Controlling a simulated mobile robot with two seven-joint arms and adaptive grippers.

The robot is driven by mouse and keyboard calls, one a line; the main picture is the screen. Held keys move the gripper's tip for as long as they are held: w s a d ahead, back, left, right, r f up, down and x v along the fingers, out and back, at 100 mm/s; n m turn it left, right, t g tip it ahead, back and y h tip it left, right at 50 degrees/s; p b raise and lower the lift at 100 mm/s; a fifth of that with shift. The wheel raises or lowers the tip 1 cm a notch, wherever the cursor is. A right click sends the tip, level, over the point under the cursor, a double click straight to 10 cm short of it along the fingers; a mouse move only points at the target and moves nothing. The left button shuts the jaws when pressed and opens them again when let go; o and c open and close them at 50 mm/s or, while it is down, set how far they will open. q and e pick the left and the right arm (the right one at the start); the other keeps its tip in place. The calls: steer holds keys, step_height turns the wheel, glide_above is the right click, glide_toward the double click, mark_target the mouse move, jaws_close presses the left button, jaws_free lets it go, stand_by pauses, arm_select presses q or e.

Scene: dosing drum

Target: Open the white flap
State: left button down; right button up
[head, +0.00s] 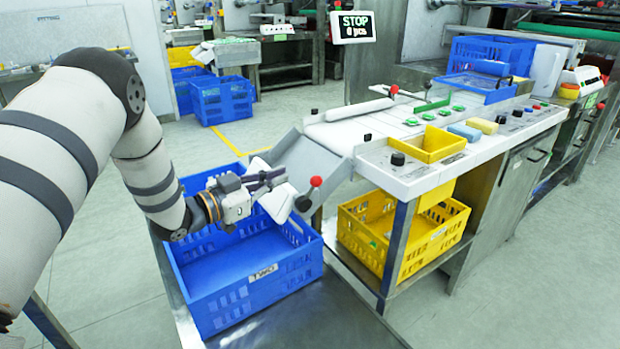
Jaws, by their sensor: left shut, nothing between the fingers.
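A white flap (278,204) hangs at the lower end of the grey chute (318,152), above a blue crate (250,287) labelled TWO. It is tilted, and my gripper hides part of it. My left gripper (275,176) is shut and empty. Its dark fingers are over the upper part of the flap, pointing right towards the chute; I cannot tell whether they touch it. A lever with a red ball (316,152) and a dark knob (303,203) are just right of the fingers. My right gripper is not in view.
A worktop (420,140) with a yellow tray (432,146), green buttons and sponges stands right of the chute. A yellow crate (440,244) sits on the shelf below. A STOP display (353,27) stands behind. The blue crate's visible floor is bare.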

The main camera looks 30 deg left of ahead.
arm_select(q)
steer(key=w+d+f+b, duration=0.1)
steer(key=w+d+f, duration=0.2)
steer(key=w, duration=0.5)
steer(key=shift+b, duration=0.3)
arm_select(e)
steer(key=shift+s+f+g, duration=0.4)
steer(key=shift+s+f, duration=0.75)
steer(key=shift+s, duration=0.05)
